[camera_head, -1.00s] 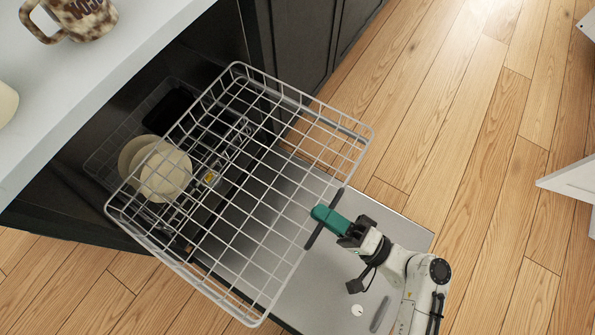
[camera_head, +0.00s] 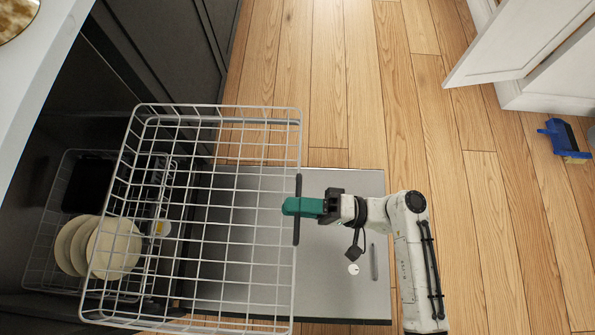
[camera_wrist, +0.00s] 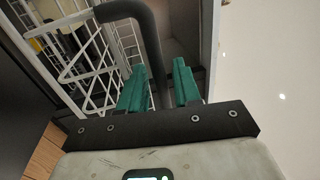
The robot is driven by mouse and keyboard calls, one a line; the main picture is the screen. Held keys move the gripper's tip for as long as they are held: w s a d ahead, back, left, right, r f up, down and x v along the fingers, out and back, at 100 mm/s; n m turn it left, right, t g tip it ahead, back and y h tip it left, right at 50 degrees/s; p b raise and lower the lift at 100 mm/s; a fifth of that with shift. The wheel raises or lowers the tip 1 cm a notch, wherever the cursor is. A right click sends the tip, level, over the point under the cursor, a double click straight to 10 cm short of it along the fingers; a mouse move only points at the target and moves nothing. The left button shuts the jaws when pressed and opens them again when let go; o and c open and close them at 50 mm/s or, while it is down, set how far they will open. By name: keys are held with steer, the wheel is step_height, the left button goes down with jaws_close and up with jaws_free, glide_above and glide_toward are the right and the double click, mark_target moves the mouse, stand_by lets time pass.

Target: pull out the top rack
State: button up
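The top rack (camera_head: 218,190), a white wire basket, extends far out of the dark cabinet opening over the lowered grey door in the head view. A dark handle bar (camera_head: 297,232) runs along its front edge. My gripper (camera_head: 287,206), with teal fingers, is at this bar from the right. In the wrist view, the dark bar (camera_wrist: 148,40) passes between the two teal fingers (camera_wrist: 158,85). The fingers stand apart, with a narrow gap showing beside the bar. The rack's white wires (camera_wrist: 85,60) show at the left.
A lower rack (camera_head: 45,245) with several cream plates (camera_head: 112,248) sits inside the opening. The grey door (camera_head: 345,290) lies flat below the top rack. Wooden floor (camera_head: 480,210) is clear at the right. A white cabinet door (camera_head: 510,50) and a blue object (camera_head: 562,137) are farther right.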

steer(key=shift+d, duration=0.15)
steer(key=w+v, duration=0.1)
steer(key=v, duration=0.9)
steer(key=shift+s+d, duration=0.25)
steer(key=shift+s, duration=0.25)
steer(key=shift+f, duration=0.15)
steer(key=s+d+f+n+g+h, duration=0.1)
steer(key=s+d+f+g+h, duration=0.1)
steer(key=s+d+f+h, duration=0.65)
steer(key=d+r+t+h, duration=0.1)
steer(key=d+r+h, duration=0.55)
steer(key=h, duration=0.55)
step_height(320, 180, up, 16)
steer(key=d+p, duration=0.1)
steer(key=p, duration=1.4)
steer(key=shift+p, duration=0.35)
